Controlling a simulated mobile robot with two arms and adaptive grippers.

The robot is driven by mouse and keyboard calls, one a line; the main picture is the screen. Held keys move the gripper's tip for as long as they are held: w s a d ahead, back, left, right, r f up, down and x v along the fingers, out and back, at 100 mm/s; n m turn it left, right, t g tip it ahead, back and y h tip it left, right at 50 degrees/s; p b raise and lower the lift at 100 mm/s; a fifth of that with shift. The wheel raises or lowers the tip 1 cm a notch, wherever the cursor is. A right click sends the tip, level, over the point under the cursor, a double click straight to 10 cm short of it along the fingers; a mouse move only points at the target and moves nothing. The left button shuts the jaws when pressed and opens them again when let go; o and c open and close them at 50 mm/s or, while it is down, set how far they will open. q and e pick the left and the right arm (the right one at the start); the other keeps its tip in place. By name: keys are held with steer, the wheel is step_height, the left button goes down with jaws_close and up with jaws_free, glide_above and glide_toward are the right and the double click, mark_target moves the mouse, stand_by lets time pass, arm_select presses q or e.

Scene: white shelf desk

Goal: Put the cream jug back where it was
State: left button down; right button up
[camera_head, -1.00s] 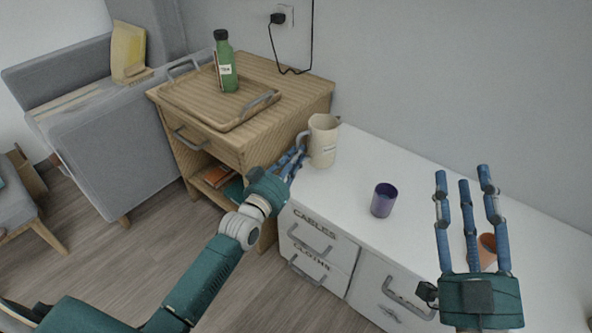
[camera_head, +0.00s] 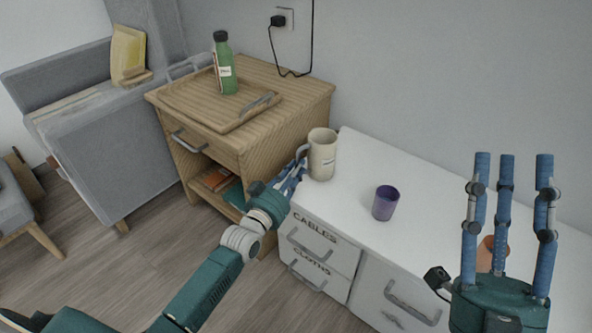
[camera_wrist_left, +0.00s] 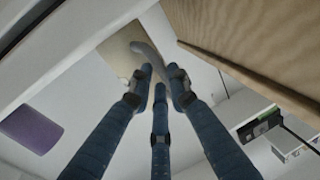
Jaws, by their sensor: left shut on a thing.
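The cream jug (camera_head: 322,155) is upright at the far left end of the white desk top (camera_head: 350,215), beside the wooden cabinet. I cannot tell whether its base touches the desk. My left gripper (camera_head: 300,165) is shut on its handle, on the jug's left side. In the left wrist view the fingers (camera_wrist_left: 158,75) close around the grey-beige handle, with the jug body (camera_wrist_left: 122,52) behind. My right gripper (camera_head: 510,158) is raised over the desk's right part, fingers straight, open and empty.
A purple cup (camera_head: 385,203) stands right of the jug; it also shows in the left wrist view (camera_wrist_left: 32,130). An orange cup (camera_head: 486,254) is partly hidden behind my right fingers. The wooden cabinet (camera_head: 290,115) bears a tray (camera_head: 185,102) with a green bottle (camera_head: 225,68).

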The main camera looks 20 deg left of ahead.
arm_select(q)
steer(key=c, duration=2)
jaws_free()
steer(key=shift+f, duration=0.1)
steer(key=o, duration=0.4)
steer(key=shift+c, duration=0.2)
